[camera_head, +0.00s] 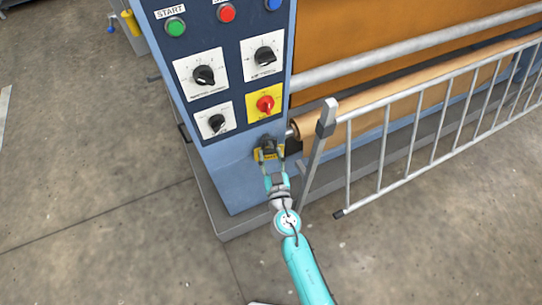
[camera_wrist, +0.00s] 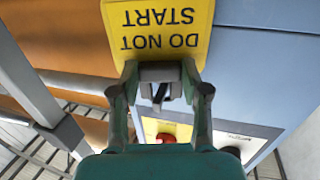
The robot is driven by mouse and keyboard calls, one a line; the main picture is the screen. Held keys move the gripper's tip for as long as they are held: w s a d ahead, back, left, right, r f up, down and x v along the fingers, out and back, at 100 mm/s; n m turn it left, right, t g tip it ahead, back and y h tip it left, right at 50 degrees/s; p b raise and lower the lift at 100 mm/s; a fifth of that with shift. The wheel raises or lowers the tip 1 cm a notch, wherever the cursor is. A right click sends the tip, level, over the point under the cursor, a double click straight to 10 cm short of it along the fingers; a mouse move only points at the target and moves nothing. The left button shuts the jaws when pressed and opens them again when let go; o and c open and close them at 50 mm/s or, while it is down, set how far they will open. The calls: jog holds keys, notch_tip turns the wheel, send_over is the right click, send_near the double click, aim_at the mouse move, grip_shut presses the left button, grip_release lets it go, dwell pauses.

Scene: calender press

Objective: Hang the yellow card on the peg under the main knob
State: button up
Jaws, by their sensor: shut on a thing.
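The yellow card (camera_wrist: 160,28) reads DO NOT START and fills the top middle of the wrist view, upside down there. In the head view my gripper (camera_head: 270,154) is close to the lower panel face. The red main knob (camera_head: 265,103) sits on a yellow plate. A dark part (camera_head: 266,142) shows just above the card. I cannot tell the peg apart or whether the card touches it.
Black rotary knobs (camera_head: 204,75) and push buttons (camera_head: 227,13) fill the panel above. A grey barrier rail (camera_head: 326,117) stands just right of my gripper. An orange roll (camera_head: 318,116) lies behind it.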

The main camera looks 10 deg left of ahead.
jog(key=o, duration=1.1)
jog(key=v, duration=1.2)
